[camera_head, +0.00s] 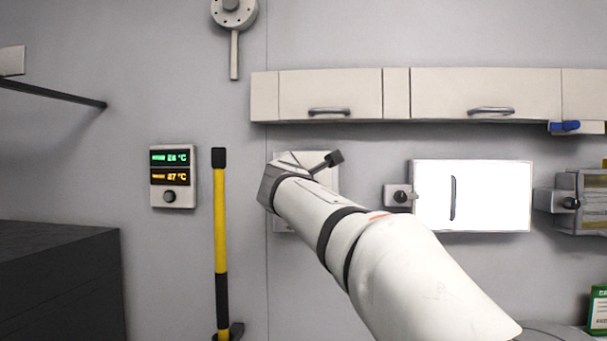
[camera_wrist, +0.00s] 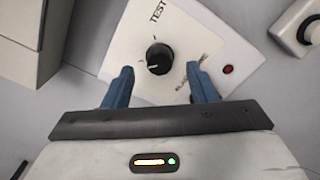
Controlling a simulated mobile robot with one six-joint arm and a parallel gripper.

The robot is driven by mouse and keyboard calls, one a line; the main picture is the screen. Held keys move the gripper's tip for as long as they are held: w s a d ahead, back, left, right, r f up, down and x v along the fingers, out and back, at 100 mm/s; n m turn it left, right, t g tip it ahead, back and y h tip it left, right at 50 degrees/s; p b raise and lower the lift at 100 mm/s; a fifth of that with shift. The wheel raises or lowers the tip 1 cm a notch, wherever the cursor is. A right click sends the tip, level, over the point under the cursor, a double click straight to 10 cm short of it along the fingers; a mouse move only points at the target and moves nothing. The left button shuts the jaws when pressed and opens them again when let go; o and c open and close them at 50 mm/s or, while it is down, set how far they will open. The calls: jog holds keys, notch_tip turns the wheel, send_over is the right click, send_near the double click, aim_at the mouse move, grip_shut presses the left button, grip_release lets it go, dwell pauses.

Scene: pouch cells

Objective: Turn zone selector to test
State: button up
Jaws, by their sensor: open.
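The zone selector is a black round knob (camera_wrist: 159,52) with a pale pointer mark, on a white panel (camera_wrist: 200,35) in the wrist view. The word TEST is printed on the panel above the knob in the picture. A second label near the right finger is partly covered. The pale mark shows at the knob's lower left. My gripper (camera_wrist: 159,70) is open, its two blue fingers on either side of the knob with gaps visible. I cannot tell how deep the fingertips reach. In the head view, my arm hides the knob and most of the panel (camera_head: 325,176).
A red button or lamp (camera_wrist: 228,69) sits on the panel beside the right finger. Wall cabinets (camera_head: 330,92) hang above. A temperature display (camera_head: 173,177) and a yellow-black pole (camera_head: 220,235) are at left. A bright white board (camera_head: 490,195) is at right.

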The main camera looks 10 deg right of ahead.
jog(key=x, duration=0.2)
jog(key=shift+w+d, duration=0.1)
jog(key=shift+w, duration=0.15)
